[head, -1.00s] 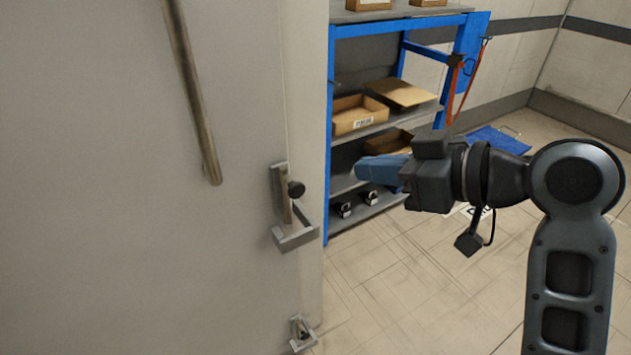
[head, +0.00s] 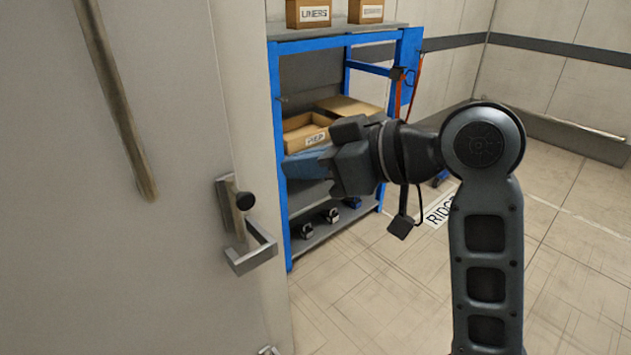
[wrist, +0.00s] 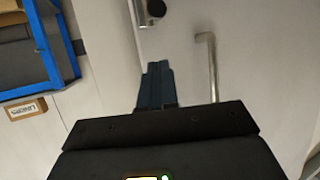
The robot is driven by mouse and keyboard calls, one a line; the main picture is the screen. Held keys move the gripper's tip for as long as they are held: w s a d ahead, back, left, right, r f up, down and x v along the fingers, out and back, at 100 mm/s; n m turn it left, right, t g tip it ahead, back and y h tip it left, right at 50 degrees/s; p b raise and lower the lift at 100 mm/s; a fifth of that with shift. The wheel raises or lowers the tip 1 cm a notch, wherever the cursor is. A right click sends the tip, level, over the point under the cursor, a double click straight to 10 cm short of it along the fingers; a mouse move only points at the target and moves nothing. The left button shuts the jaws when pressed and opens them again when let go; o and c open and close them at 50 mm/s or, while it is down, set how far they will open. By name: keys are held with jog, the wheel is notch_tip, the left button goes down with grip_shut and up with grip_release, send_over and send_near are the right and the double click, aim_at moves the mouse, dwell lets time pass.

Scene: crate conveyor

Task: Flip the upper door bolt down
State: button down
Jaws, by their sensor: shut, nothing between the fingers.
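The upper door bolt (head: 240,235) is a grey metal piece with a black knob (head: 245,201), on the edge of the pale grey door (head: 190,130). Its bar stands nearly upright above an angled metal bracket. My gripper (head: 290,167) has blue fingers pointing left, to the right of the knob and a little higher in the picture. The fingers are closed together, empty and apart from the bolt. In the wrist view, the fingertips (wrist: 157,66) point up towards the knob (wrist: 157,7), which is cut by the top edge.
A long bar handle (head: 115,100) is on the door left of the bolt. A lower bolt (head: 268,350) is barely visible at the bottom edge. A blue shelf rack (head: 284,225) with cardboard boxes stands behind my gripper. Open tiled floor (head: 390,300) lies right of the door.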

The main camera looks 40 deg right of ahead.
jog(key=w+a+f, duration=0.3)
jog(key=w+f, duration=0.3)
jog(key=w, duration=0.1)
jog(key=shift+b, duration=0.4)
jog(key=shift+f, duration=0.2)
notch_tip(320, 180, down, 7)
jog(key=b, duration=0.4)
jog(key=shift+f, duration=0.2)
jog(key=shift+r, duration=0.1)
